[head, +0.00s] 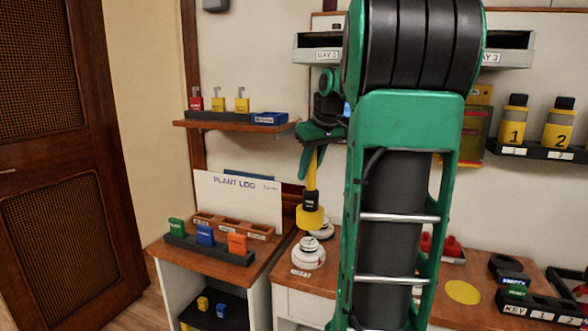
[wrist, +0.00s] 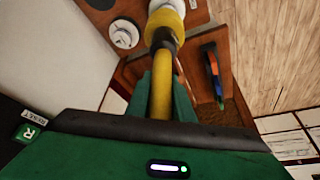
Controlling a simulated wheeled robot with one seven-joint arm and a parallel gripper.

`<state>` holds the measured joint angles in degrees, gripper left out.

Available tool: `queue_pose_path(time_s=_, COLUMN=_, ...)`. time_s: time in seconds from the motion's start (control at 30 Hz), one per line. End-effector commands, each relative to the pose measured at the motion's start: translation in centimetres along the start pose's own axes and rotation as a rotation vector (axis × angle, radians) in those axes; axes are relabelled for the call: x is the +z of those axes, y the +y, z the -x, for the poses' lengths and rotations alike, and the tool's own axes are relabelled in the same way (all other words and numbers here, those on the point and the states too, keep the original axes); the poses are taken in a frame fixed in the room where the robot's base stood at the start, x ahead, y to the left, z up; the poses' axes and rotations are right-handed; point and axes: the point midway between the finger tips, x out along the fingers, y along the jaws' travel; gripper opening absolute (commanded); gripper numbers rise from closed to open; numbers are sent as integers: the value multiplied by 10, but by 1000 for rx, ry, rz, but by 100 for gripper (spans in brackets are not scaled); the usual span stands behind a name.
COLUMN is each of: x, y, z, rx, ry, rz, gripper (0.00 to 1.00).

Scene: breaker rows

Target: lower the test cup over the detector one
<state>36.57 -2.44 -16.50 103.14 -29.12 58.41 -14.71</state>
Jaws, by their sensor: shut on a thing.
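The test cup (head: 310,217) is a yellow cup with a black collar on a yellow handle. My gripper (head: 311,150) is shut on the handle, and the cup hangs below it, roughly upright. In the wrist view the handle runs between my green fingers (wrist: 161,90) to the cup (wrist: 166,20). Two round white detectors sit on the wooden counter: a nearer one (head: 308,254) and a farther one (head: 322,232), partly hidden by the cup. I cannot read which is one. A white detector (wrist: 124,34) shows left of the cup in the wrist view, uncovered.
A lower cabinet (head: 220,262) at left carries colored blocks and a Plant Log board (head: 237,200). A wall shelf (head: 228,124) with padlocks is above it. A yellow disc (head: 462,292) and a key tray (head: 535,312) lie right of my arm, which hides mid-counter.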

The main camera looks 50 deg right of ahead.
Motion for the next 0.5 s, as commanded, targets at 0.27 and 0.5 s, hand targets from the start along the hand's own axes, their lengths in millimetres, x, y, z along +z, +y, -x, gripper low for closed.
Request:
queue_pose_path(time_s=0.27, x=-2, y=-4, z=0, rx=-2, ry=1, rz=6, gripper=0)
queue_pose_path(time_s=0.5, x=2, y=-5, z=-2, rx=-3, ry=1, rz=6, gripper=0)
